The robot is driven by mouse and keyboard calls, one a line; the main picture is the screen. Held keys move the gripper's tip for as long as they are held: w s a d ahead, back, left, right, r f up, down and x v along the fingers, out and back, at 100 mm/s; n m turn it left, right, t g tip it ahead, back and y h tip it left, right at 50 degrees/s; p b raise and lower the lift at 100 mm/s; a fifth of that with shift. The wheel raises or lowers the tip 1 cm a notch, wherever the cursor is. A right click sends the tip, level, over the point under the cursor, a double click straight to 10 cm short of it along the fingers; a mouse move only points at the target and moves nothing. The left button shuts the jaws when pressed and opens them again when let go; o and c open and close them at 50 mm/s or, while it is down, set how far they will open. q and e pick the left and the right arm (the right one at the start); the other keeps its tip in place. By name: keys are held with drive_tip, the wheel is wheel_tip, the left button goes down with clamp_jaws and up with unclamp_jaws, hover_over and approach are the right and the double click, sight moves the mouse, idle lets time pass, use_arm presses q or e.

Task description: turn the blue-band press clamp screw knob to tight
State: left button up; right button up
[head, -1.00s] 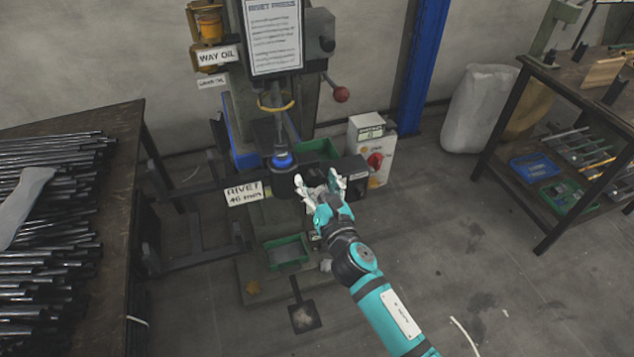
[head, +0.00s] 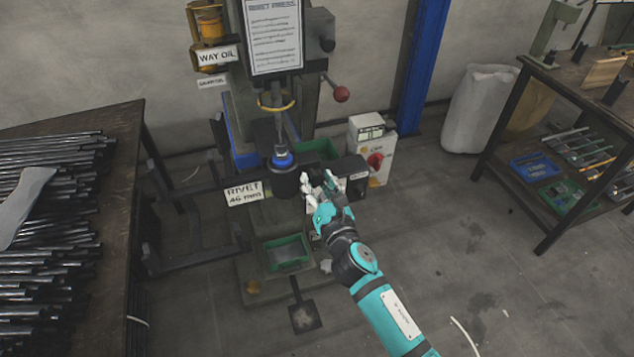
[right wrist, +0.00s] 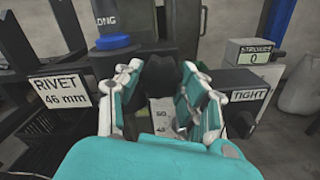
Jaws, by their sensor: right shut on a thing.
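The press (head: 284,182) stands in the middle of the head view, with a blue band (head: 282,160) around its dark ram. The blue band also shows in the right wrist view (right wrist: 113,42). The dark clamp screw knob (right wrist: 160,75) is between the fingers of my right gripper (right wrist: 166,80), which is shut on it. Fingers hide its sides, and I cannot read its turn angle. A TIGHT label (right wrist: 248,95) is to the right of the fingers. In the head view my right gripper (head: 320,186) is at the press's front right. My left gripper is not in view.
A switch box (head: 371,150) with a red knob stands right of the press. A RIVET 46 mm sign (head: 244,194) is at its left. A table (head: 128,150) with many rods stands left, a shelf bench (head: 548,85) right. The floor between is mostly clear.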

drive_tip(key=m, duration=1.4)
drive_tip(key=shift+m+p, duration=0.3)
drive_tip(key=m, duration=0.3)
drive_tip(key=shift+m+p, duration=0.3)
drive_tip(key=shift+p, duration=0.1)
drive_tip(key=m+p, duration=0.1)
drive_tip(key=m, duration=0.2)
drive_tip(key=shift+m, duration=0.3)
drive_tip(key=m+p, duration=0.1)
drive_tip(key=m, duration=0.3)
drive_tip(key=shift+f+m+p, duration=0.1)
drive_tip(key=shift+m+p, duration=0.45)
drive_tip(key=shift+m, duration=0.95)
